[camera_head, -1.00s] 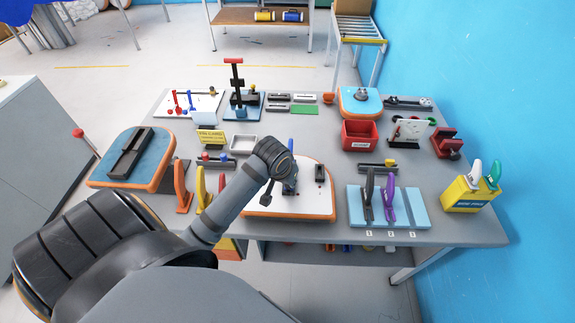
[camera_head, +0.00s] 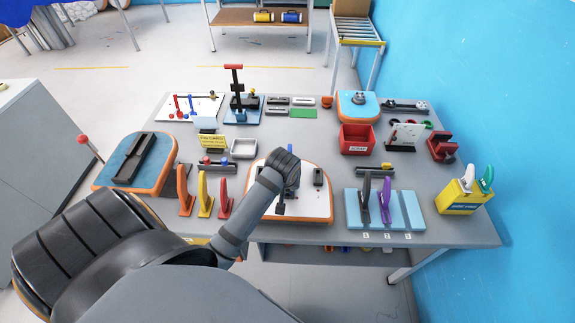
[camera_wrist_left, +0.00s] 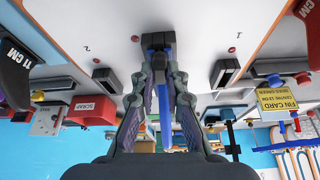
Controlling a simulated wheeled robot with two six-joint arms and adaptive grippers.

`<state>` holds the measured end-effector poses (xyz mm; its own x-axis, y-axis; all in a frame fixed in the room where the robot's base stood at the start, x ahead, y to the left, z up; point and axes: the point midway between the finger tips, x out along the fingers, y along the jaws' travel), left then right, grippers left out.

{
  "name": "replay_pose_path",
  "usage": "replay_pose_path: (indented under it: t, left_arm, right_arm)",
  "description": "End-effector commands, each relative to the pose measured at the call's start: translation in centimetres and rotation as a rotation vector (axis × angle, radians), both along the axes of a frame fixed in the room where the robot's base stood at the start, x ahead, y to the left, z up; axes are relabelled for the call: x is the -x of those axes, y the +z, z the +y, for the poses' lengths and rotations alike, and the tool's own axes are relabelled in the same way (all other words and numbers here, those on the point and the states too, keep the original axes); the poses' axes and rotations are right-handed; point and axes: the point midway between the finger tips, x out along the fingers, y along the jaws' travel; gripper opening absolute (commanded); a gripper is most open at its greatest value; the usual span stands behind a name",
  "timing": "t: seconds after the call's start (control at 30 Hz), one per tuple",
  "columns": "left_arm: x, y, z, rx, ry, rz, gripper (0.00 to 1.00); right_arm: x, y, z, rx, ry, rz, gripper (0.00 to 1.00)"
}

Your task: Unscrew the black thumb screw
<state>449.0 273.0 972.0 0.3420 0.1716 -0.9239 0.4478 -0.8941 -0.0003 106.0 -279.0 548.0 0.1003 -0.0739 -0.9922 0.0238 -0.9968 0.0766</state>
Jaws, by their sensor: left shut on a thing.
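In the left wrist view, which is upside down, my left gripper (camera_wrist_left: 160,72) is shut at the foot of an upright blue part (camera_wrist_left: 166,105). A dark fitting (camera_wrist_left: 157,40) on the white board shows just past the fingertips. The fingers appear to be on the black thumb screw, which they mostly hide. In the head view, my left wrist hangs over the white orange-edged board (camera_head: 318,203), and the blue part (camera_head: 292,180) shows beside it. My right gripper is not in view.
On the table, orange, yellow and red fins (camera_head: 224,200) stand left of the board. A pale blue stand (camera_head: 408,208) with dark and purple fins is on the right. A red bin (camera_head: 357,139) and a yellow sign (camera_head: 212,142) stand behind.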

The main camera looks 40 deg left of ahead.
Motion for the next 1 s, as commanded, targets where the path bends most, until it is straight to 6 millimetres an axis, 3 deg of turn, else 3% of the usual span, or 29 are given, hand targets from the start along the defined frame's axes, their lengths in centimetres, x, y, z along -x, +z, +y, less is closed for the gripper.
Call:
replay_pose_path:
  t: [0.43,1.0]
  left_arm:
    - [0.1,-0.1,-0.1,0.002,0.032,0.007,0.00]
    - [0.0,-0.1,-0.3,0.003,0.291,0.008,0.00]
  right_arm:
    - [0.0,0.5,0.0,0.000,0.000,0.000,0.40]
    - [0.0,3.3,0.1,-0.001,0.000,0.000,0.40]
